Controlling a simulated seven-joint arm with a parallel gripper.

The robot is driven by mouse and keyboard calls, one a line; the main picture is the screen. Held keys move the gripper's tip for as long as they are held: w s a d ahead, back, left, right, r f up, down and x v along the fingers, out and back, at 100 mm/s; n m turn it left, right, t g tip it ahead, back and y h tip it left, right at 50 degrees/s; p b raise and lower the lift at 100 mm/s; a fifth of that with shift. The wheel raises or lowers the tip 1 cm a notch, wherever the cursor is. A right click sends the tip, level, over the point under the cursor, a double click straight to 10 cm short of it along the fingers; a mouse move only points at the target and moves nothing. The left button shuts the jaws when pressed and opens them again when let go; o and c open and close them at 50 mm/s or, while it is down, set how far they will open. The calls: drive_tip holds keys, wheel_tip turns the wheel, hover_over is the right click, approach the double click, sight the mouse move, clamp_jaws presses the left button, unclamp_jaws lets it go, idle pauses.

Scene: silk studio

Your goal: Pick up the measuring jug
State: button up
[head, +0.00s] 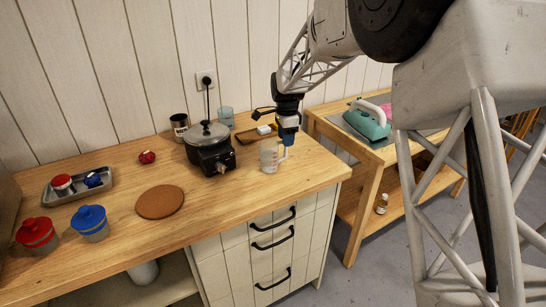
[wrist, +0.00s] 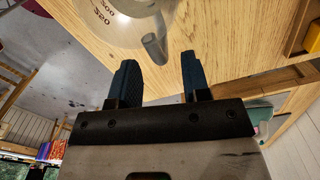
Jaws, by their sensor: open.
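The measuring jug (head: 268,158) is a clear, see-through vessel standing upright on the wooden counter near its right end, with its handle on the right side. In the wrist view the jug (wrist: 110,22) fills the top, with printed numbers on its wall and its handle (wrist: 154,47) pointing toward my gripper. My gripper (head: 288,143) points down beside the handle. In the wrist view its two blue fingers (wrist: 158,68) are apart with nothing between them; the handle lies just beyond the fingertips. The jug's contact with the fingers cannot be made out in the head view.
A black cooker with a lidded pot (head: 208,145) stands left of the jug. A wooden tray (head: 255,133) lies behind it, a blue cup (head: 226,116) farther back. A round cork mat (head: 160,202) lies front left. The counter's front right corner is clear.

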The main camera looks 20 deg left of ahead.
sight(286, 155)
drive_tip(key=shift+f, duration=0.1)
drive_tip(key=shift+w+f, duration=0.15)
drive_tip(key=shift+f, duration=2.4)
clamp_jaws()
